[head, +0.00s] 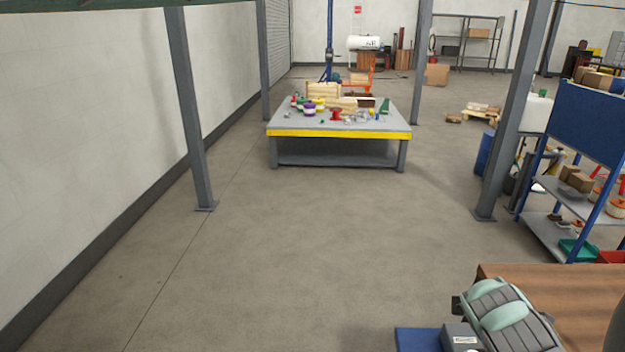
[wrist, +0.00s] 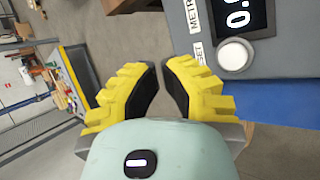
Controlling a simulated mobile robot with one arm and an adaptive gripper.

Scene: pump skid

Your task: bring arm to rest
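My gripper (wrist: 161,82) shows in the wrist view with its two yellow, black-padded fingers apart. There is a gap between the pads, with only floor visible in it and nothing held. A mint-green part of my arm (head: 500,305) with dark ribs shows at the lower right of the head view, over the edge of a wooden bench. The fingers cannot be made out clearly in the head view.
A grey meter box (wrist: 225,35) with a lit display and round white button is close to the right finger. A wooden bench (head: 580,295), blue shelf rack (head: 590,125), grey posts and a yellow-edged table (head: 340,133) stand around. The middle floor is clear.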

